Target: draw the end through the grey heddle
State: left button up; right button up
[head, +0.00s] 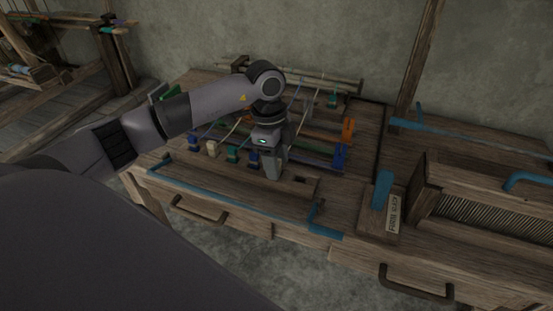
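My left gripper (272,171) points down over the front part of the wooden loom table (180,180), close to a dark slot in a wooden strip. I cannot tell whether its fingers are open or shut, or whether they hold anything. Beside it to the left stands a row of small coloured pegs in blue, cream (212,149) and green (232,155). Pale threads (301,97) run toward the back bar. I cannot make out the grey heddle for sure; my arm and gripper hide part of the frame. My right gripper is out of view.
Blue and orange (348,130) end pieces sit at the right of the frame. A blue rail (235,206) runs along the front edge. A labelled block (380,210) and a reed box (490,210) stand to the right. A wooden post (417,65) rises behind.

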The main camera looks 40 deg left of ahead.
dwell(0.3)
pick_arm(q)
jog(key=r, duration=0.7)
jog(key=shift+s+a, duration=0.1)
jog(key=shift+a, duration=0.3)
